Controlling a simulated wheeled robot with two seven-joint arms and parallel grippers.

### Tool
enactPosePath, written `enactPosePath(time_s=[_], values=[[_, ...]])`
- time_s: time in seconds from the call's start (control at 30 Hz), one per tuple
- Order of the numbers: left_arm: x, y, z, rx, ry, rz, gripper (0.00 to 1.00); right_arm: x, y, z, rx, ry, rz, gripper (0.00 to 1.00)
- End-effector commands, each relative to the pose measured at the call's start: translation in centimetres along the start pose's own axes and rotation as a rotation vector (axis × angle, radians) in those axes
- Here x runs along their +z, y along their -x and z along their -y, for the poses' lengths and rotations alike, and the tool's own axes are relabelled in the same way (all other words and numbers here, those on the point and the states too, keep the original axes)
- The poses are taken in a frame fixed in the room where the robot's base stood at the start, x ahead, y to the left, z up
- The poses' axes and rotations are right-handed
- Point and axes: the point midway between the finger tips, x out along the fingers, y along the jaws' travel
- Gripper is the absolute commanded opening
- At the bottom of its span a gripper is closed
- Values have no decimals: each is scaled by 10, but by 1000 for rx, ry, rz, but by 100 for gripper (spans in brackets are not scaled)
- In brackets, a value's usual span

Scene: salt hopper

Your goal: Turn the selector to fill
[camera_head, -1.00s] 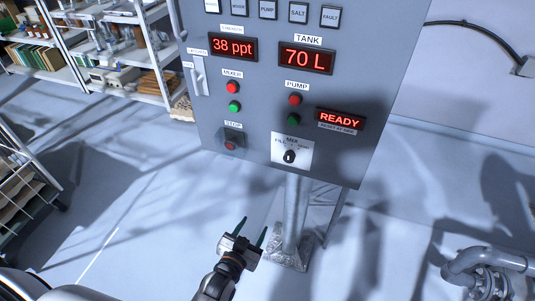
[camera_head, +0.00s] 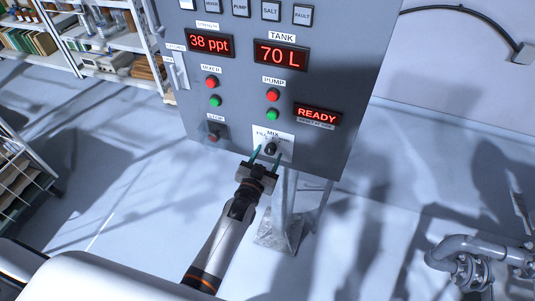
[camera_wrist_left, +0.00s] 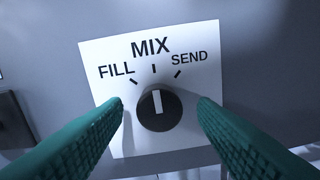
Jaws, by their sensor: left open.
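The selector (camera_wrist_left: 159,110) is a round black knob with a white pointer line, on a white plate (camera_wrist_left: 97,70) marked FILL, MIX and SEND. Its pointer stands nearly straight up, towards MIX. In the head view the selector (camera_head: 270,148) sits low on the grey control panel (camera_head: 340,150). My left gripper (camera_head: 265,158) is open at the selector, its green fingers pointing up at the panel. In the left wrist view the fingers of my left gripper (camera_wrist_left: 165,115) stand on either side of the knob, with visible gaps. My right gripper is not in view.
The panel carries red and green buttons, a stop button (camera_head: 214,136) left of the selector, and displays reading 38 ppt, 70 L and READY (camera_head: 317,115). A metal post (camera_head: 281,205) stands below. Shelves (camera_head: 110,60) are at the left, pipes (camera_head: 475,258) at lower right.

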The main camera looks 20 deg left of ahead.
Motion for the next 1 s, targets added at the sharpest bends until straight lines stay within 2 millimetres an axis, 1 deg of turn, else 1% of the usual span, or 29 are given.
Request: enactPosePath(time_s=[0.1, 0.33, 0.37, 0.6, 0.63, 0.87, 1.0], values=[[0, -5, 0, 0, 0, 0, 53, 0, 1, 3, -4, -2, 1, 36], [0, -5, 0, 0, 0, -1, 53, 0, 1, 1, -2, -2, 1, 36], [0, -5, 0, 0, 0, -1, 51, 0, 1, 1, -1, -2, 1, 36], [0, -5, 0, -1, 0, -1, 12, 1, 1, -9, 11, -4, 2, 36], [0, -5, 0, -1, 0, -1, 8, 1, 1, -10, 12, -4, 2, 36], [0, -5, 0, -1, 19, -1, 8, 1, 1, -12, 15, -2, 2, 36], [-1, -5, 0, -1, 67, 0, 8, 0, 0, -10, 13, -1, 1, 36]])
